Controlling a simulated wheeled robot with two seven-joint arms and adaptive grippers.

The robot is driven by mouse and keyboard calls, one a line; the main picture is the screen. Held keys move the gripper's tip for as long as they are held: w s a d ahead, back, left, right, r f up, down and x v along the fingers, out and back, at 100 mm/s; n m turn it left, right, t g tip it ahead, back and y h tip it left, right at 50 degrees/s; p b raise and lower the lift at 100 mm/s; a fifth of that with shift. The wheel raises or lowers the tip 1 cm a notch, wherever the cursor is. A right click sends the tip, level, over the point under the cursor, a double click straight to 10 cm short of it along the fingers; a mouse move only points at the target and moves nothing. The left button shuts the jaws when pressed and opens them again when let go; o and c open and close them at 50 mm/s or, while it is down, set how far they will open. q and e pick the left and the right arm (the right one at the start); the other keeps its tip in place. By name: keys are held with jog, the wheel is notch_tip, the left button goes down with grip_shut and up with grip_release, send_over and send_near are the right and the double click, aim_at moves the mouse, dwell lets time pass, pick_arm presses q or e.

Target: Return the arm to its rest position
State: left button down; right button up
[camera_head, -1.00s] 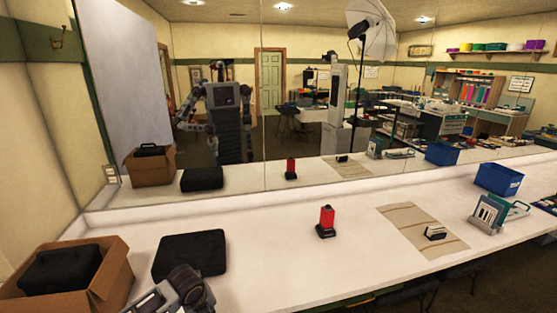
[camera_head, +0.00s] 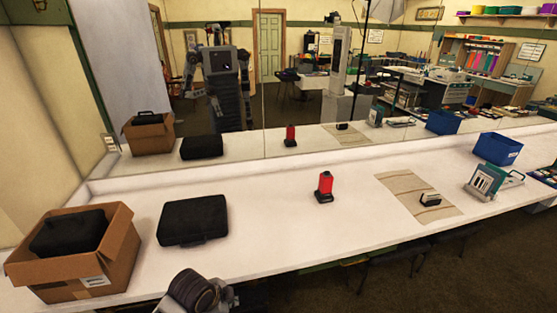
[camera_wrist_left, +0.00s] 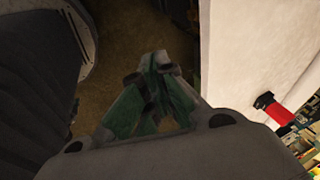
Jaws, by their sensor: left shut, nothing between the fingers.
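My left arm shows at the bottom of the head view, in front of the counter's (camera_head: 300,232) front edge, with its gripper mostly cut off by the frame. In the left wrist view my left gripper (camera_wrist_left: 158,62) has its green-grey fingers together, with nothing between them. It points at the brown floor (camera_wrist_left: 135,35), beside the white counter edge (camera_wrist_left: 235,60). My right gripper does not show directly in either view.
An open cardboard box (camera_head: 95,275) with a black case (camera_head: 70,232) stands left. Another black case (camera_head: 193,220) lies beside it. A red and black object (camera_head: 325,187), a beige cloth (camera_head: 400,185) and a blue bin (camera_head: 497,149) stand farther right. A mirror backs the counter.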

pick_arm(q)
jog(key=shift+s+a+r+n+y, duration=0.9)
jog(key=shift+s+a+n, duration=3.5)
jog(key=shift+n, duration=2.3)
jog(key=s+d+f+g, duration=0.1)
jog(key=s+f, duration=0.1)
jog(key=f, duration=1.5)
jog(key=s+f+g, duration=0.1)
jog(key=s+f, duration=0.1)
jog(key=f, duration=1.5)
jog(key=s+a+f, duration=0.2)
jog(key=s+f, duration=0.7)
jog(key=s, duration=0.2)
jog(key=s+a+f+g, duration=0.1)
jog(key=s+f, duration=0.9)
jog(key=s, duration=0.1)
jog(key=shift+a+f+m+b, duration=0.2)
jog(key=shift+a+m+b, duration=0.1)
jog(key=shift+a, duration=0.1)
